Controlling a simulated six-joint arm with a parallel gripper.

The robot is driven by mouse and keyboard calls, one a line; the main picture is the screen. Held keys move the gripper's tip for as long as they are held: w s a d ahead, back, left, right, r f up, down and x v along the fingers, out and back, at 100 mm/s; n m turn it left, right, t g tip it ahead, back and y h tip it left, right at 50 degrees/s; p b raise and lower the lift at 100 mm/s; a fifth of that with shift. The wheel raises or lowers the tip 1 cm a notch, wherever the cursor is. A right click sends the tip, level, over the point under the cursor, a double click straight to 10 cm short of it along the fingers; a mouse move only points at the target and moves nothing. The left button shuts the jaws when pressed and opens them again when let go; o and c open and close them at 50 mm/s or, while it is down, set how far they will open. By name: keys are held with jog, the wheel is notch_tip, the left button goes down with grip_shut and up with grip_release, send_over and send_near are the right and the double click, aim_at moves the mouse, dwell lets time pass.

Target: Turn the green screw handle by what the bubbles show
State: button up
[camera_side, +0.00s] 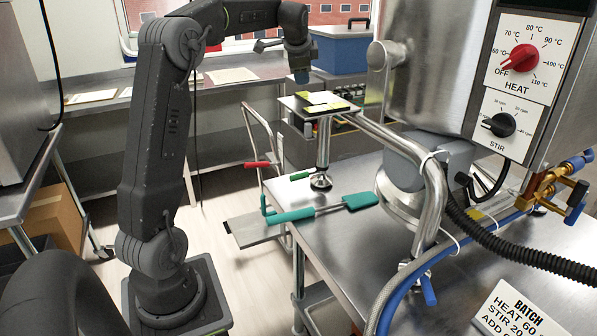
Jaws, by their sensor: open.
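The green screw handle (300,176) is a short bar at the left edge of the steel table, beside the dark foot of a small post. The bubbles are too small to read. My arm reaches over from the left, and my gripper (301,79) is at its end, above and behind the plate, apart from the green handle. The jaws are small and hard to make out; they are open and nothing shows in them.
A teal spatula (322,208) lies on the steel table (330,245) below the handle. A blue box (340,48) stands behind.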

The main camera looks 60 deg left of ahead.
jog(key=a+f+g, duration=0.1)
jog(key=a+f, duration=0.2)
jog(key=f, duration=0.2)
jog(key=n+g+h, duration=0.3)
jog(key=n+h, duration=0.2)
jog(key=h, duration=0.3)
send_near(305, 175)
jog(key=s+f, duration=0.2)
jog(key=shift+y, duration=0.3)
jog(key=f, duration=0.2)
jog(key=d+f, duration=0.1)
jog(key=f, duration=0.3)
jog(key=shift+w+d+f, duration=0.15)
jog(key=shift+w+f, duration=0.1)
grip_shut()
